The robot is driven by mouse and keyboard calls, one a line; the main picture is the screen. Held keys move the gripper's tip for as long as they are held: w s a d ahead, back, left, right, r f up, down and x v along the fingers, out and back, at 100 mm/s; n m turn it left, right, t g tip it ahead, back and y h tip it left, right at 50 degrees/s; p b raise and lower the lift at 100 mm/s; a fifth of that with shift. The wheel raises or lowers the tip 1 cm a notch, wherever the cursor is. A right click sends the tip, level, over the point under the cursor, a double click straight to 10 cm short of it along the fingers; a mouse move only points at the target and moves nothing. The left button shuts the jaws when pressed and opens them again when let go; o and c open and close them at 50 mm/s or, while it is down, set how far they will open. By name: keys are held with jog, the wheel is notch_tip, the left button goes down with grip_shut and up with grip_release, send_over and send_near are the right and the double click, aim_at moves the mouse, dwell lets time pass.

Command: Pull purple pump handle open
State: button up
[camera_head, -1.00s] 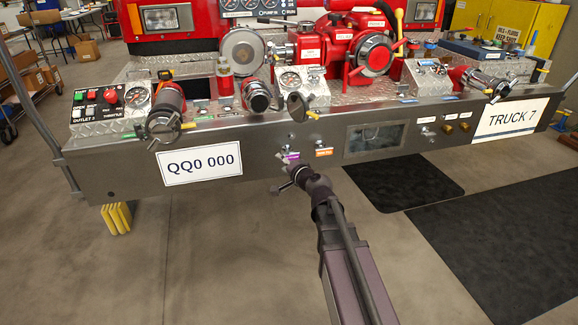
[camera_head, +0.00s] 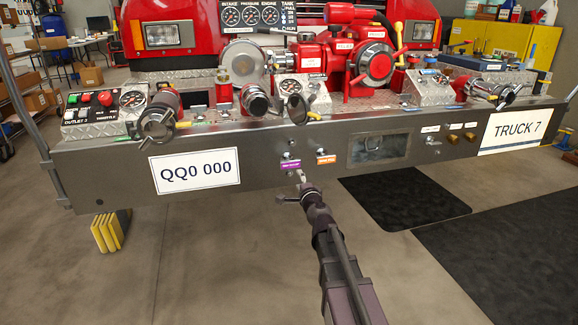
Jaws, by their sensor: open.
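The purple label (camera_head: 290,165) is on the front face of the grey bumper, left of an orange label. A small metal pump handle (camera_head: 286,155) sits just above the purple label. It is too small to tell how far it stands out. My gripper (camera_head: 291,187) is open just below and slightly right of the purple label, at the lower part of the bumper face. One finger points up towards the label and the other points left. I see nothing held between them, and cannot tell whether a finger touches the bumper.
The orange label (camera_head: 326,159) lies close to the right. A white plate (camera_head: 195,170) is on the bumper's left, and a recessed box (camera_head: 379,147) is right of the labels. Black mats (camera_head: 404,200) lie on the floor at right. Open floor is in front.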

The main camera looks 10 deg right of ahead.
aim_at(291, 165)
jog(key=w, duration=0.4)
jog(key=w+a, duration=0.1)
jog(key=w, duration=0.8)
jog(key=shift+w+a, duration=0.25)
jog(key=shift+w, duration=0.1)
jog(key=shift+s, duration=0.1)
grip_shut()
